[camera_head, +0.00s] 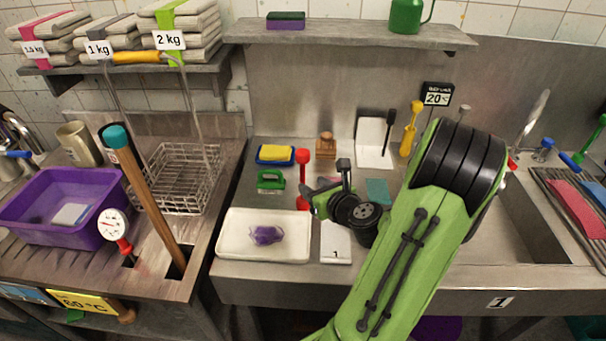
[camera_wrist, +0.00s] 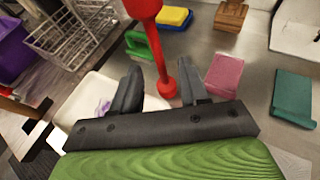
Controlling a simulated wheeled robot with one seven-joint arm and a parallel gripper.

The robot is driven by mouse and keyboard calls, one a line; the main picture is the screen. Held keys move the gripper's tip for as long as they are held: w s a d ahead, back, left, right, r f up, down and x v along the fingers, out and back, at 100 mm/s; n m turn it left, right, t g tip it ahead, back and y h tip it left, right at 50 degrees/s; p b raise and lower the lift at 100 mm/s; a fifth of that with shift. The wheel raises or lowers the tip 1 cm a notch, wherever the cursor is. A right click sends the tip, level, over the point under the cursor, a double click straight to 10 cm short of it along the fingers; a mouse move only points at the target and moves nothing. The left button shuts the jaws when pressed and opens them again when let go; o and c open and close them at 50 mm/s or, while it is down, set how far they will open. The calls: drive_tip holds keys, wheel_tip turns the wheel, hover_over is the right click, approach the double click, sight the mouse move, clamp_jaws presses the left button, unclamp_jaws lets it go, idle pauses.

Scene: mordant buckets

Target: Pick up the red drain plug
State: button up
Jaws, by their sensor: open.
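The red drain plug (camera_head: 303,176) stands upright on the steel counter, with a wide top, a thin stem and a small foot. It also shows in the wrist view (camera_wrist: 156,52), where its stem runs down between the two black fingers and its top is cut off by the frame edge. My gripper (camera_head: 326,181) is open, just right of the plug in the head view. In the wrist view my gripper (camera_wrist: 160,72) has a finger on each side of the plug's lower stem in the picture. I see no contact, and cannot tell how far the plug is beyond the fingertips.
A white tray (camera_head: 236,253) with a purple cloth lies at the front left. A green-handled brush (camera_head: 270,180), yellow sponge (camera_head: 275,154) and wooden block (camera_head: 326,145) are close behind. A pink pad (camera_wrist: 224,75) and teal pad (camera_wrist: 293,97) lie right of the plug.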

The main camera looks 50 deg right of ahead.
drive_tip(key=shift+w+a+p, duration=0.1)
drive_tip(key=shift+w+p, duration=0.2)
drive_tip(key=shift+p, duration=0.3)
drive_tip(key=x, duration=0.4)
drive_tip(key=f+x, duration=0.1)
drive_tip(key=x, duration=0.3)
drive_tip(key=shift+s, duration=0.2)
drive_tip(key=shift+c, duration=0.3)
clamp_jaws()
